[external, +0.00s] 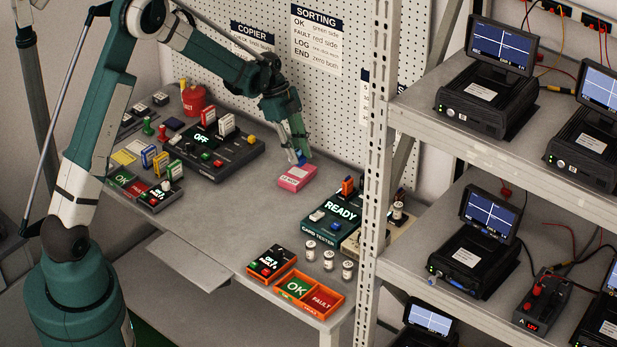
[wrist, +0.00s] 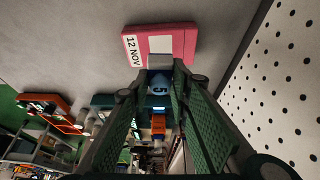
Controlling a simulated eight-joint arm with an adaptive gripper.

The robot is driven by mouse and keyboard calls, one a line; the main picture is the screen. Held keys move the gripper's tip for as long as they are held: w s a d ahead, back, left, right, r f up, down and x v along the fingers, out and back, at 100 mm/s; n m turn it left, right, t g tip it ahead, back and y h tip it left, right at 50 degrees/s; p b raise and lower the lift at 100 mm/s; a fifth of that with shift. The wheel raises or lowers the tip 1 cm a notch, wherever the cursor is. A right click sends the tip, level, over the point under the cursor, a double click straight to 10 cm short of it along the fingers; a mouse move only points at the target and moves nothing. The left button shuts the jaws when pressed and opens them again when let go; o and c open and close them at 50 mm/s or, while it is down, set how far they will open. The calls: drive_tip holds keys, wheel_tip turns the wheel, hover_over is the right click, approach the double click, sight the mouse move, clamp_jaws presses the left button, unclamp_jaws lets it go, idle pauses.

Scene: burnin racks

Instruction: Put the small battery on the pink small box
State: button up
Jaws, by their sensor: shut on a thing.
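The pink small box (external: 297,177) lies flat on the table below my gripper. The fingers hide much of the battery.
A card tester (external: 335,218) reading "READY" stands right of the box, with several small white cylinders (external: 328,260) before it. An orange OK/FAULT tray (external: 325,300) is at the front edge. A dark copier (external: 215,150) stands left. A metal rack post (external: 378,150) rises at the right.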

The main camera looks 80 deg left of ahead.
drive_tip(key=shift+f, duration=1.85)
drive_tip(key=shift+f, duration=0.1)
drive_tip(key=o, duration=0.9)
drive_tip(key=v, duration=1.2)
drive_tip(key=shift+d+r, duration=0.15)
drive_tip(key=shift+r, duration=0.05)
